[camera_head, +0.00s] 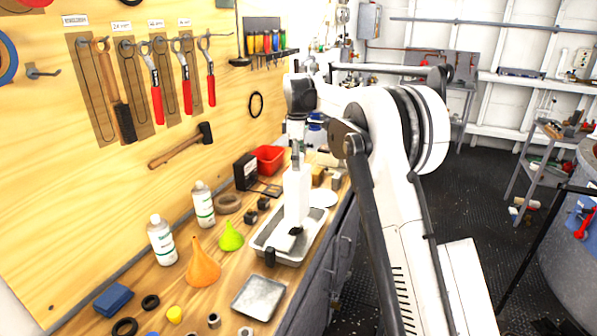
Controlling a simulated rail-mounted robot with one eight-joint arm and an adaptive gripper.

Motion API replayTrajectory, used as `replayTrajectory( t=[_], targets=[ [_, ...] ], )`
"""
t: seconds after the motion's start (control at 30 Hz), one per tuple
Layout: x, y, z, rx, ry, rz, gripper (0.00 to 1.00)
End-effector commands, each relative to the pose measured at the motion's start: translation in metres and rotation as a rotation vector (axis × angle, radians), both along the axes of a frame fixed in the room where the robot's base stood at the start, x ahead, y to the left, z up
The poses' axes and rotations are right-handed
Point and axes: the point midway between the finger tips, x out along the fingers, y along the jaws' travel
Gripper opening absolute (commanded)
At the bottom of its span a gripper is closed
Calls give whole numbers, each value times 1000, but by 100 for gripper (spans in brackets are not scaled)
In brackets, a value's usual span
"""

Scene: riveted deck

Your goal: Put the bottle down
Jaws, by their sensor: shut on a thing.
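My arm reaches down over a metal tray (258,243) on the wooden bench. My gripper (283,246) is low at this tray, with dark finger parts either side of a pale piece. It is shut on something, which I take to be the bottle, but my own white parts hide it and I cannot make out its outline. I cannot tell whether it touches the tray. Two white labelled bottles stand upright on the bench to the left, a nearer one (162,241) and a farther one (203,206), both apart from my gripper.
An orange funnel (202,266) and a green funnel (230,237) stand left of the tray. A smaller metal tray (259,296) lies in front. A red bin (268,158) and a black box (246,172) stand behind. Tools hang on the wooden wall board (60,200).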

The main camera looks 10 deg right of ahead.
Motion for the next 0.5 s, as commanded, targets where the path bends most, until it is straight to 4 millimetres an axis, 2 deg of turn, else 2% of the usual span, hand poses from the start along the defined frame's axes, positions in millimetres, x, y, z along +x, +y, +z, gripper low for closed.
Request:
replayTrajectory(
  t=[0.17, 0.5],
  targets=[
    [2, -3, -6, 0, 0, 0, 0],
    [2, -3, -41, 0, 0, 0, 0]
  ],
)
